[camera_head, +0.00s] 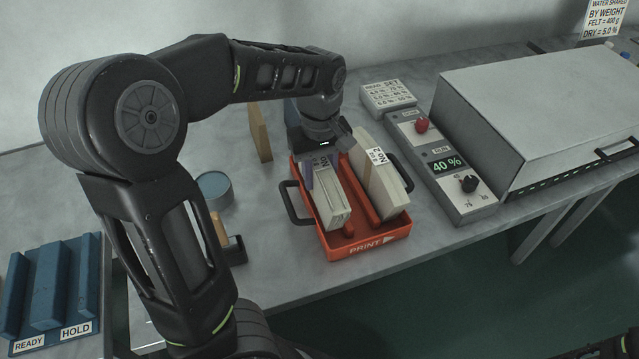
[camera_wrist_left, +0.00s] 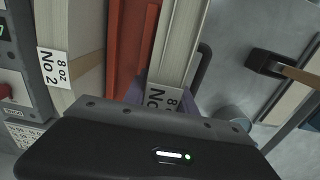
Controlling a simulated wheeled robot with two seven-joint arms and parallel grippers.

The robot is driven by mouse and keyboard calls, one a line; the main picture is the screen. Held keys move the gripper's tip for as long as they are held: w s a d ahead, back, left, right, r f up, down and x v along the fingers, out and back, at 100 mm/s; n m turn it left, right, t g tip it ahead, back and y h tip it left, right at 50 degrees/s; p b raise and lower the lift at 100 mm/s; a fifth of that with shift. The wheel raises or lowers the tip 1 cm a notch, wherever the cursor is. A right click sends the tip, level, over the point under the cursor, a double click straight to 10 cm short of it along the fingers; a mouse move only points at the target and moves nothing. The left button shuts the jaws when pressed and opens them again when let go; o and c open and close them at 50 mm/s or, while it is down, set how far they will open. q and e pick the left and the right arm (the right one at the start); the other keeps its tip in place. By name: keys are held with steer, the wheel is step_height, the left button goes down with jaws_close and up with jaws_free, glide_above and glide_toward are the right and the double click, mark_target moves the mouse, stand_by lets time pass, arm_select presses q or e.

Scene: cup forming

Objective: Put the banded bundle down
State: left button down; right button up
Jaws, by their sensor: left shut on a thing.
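My left gripper (camera_head: 322,160) is shut on a pale banded bundle (camera_head: 334,205) with a white label. The bundle stands on edge in the left part of the orange tray marked PRINT (camera_head: 340,254). I cannot tell whether its underside touches the tray floor. In the left wrist view the held bundle (camera_wrist_left: 181,45) runs up from the gripper (camera_wrist_left: 160,110), its label partly covered. A second bundle, labelled No 2 (camera_head: 382,185), stands in the right part of the tray, beyond an orange divider; it also shows in the left wrist view (camera_wrist_left: 80,40). My right gripper is out of view.
A control box reading 40 % (camera_head: 442,165) and a large grey press-like box (camera_head: 540,110) stand to the right. A blue READY/HOLD rack (camera_head: 50,290) is at the left. A round tin (camera_head: 214,188) and upright wooden board (camera_head: 260,132) stand left of the tray.

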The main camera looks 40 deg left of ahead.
arm_select(q)
steer(key=shift+f, duration=1.5)
steer(key=shift+f, duration=0.1)
steer(key=c, duration=1)
jaws_free()
step_height(320, 180, up, 12)
steer(key=shift+r+p, duration=0.1)
steer(key=shift+p, duration=0.25)
